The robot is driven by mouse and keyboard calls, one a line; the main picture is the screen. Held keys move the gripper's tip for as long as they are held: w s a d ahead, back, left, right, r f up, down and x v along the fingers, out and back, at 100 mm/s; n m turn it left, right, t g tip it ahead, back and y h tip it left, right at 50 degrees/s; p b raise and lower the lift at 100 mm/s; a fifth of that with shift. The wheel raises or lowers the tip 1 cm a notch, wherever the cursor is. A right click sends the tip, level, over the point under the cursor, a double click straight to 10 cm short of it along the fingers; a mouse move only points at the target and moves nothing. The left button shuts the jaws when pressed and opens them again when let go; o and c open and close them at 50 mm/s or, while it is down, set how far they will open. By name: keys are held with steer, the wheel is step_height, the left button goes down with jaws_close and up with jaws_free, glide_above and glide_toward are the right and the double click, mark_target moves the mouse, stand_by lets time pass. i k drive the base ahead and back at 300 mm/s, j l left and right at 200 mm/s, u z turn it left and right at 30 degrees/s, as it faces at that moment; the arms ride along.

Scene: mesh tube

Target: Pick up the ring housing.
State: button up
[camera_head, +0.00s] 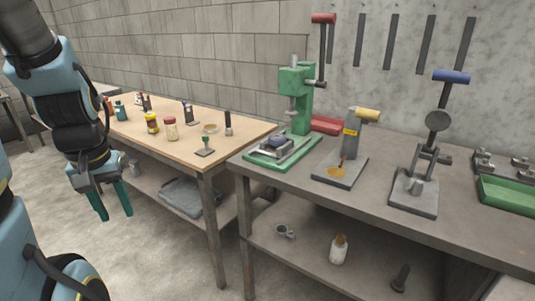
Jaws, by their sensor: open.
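My gripper (116,215) hangs at the left with its two green fingers apart and pointing down. It is empty, over the floor in front of the wooden-topped bench, clear of everything on the benches. A small grey metal ring-shaped part with a lug (283,232) lies on the lower shelf of the grey bench; it may be the ring housing. A flat tan ring (210,129) lies on the wooden bench top. I cannot tell for certain which of the two is the ring housing.
The wooden bench top (242,129) holds jars, bottles and small tools. The grey bench (290,186) carries a green press (299,95), two other hand presses and a green tray (506,193). A white bottle (338,250) stands on the lower shelf. Open floor lies in front.

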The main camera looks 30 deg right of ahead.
mark_target(275, 143)
steer(key=k+l+u, duration=0.2)
steer(key=l, duration=0.2)
steer(key=k+l+u, duration=0.2)
steer(key=l, duration=0.2)
steer(key=k+l+u, duration=0.2)
steer(key=l, duration=0.15)
